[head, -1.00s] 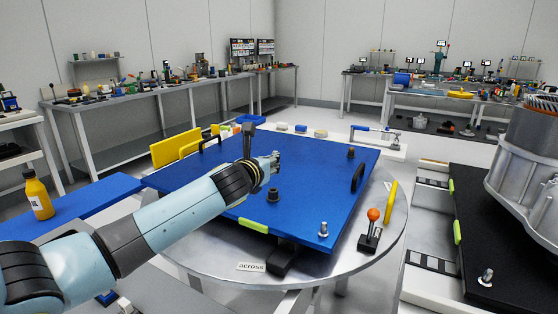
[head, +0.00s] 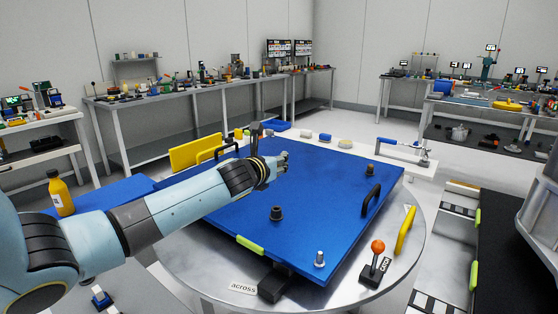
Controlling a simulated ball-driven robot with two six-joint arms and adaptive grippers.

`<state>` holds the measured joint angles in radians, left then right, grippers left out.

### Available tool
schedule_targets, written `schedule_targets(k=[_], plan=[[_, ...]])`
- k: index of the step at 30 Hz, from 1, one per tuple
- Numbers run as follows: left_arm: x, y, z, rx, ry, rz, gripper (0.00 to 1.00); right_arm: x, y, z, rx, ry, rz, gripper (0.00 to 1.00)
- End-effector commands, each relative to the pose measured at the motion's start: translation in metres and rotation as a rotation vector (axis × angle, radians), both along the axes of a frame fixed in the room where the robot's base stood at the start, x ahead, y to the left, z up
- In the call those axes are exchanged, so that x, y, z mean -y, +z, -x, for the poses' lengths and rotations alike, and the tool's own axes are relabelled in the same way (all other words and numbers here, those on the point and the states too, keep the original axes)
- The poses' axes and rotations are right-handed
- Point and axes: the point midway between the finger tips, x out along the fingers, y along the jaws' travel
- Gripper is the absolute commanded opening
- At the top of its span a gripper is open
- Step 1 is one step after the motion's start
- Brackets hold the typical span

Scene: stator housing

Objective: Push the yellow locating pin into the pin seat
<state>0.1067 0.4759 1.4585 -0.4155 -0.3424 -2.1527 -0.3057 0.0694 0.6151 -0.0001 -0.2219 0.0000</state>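A blue plate (head: 310,210) lies on a round metal table. A dark round bushing (head: 277,213) stands on it near the middle, possibly the pin seat. A silver pin (head: 320,259) stands at its near corner. A small dark piece with an amber-brown top (head: 370,170) stands near the far right corner. I cannot tell for sure which piece is the yellow locating pin. My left gripper (head: 284,160) appears above the plate, beyond the bushing in the picture. Its fingers are too small to tell whether they are open or hold anything. My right gripper is not in view.
A black handle (head: 371,200) rises from the plate's right side. A yellow handle (head: 405,230) and an orange-knobbed lever (head: 377,255) stand on the round table (head: 205,264). A black-topped bench (head: 508,250) is at right.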

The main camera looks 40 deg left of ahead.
Motion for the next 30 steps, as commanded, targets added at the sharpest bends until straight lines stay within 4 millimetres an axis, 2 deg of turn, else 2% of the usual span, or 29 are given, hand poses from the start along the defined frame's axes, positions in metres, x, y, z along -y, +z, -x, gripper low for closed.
schedule_targets(k=[1,6,27,30], plan=[[0.000,0.002,0.000,0.001,-0.001,0.002,0.00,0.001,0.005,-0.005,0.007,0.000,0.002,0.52],[0.000,-0.014,0.000,0.000,-0.001,0.001,0.00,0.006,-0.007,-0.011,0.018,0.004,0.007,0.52],[0.000,-0.063,0.000,0.001,-0.001,0.002,0.00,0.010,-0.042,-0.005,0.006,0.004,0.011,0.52],[0.000,-0.060,0.000,0.001,-0.001,0.001,0.00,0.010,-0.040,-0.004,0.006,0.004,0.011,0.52]])
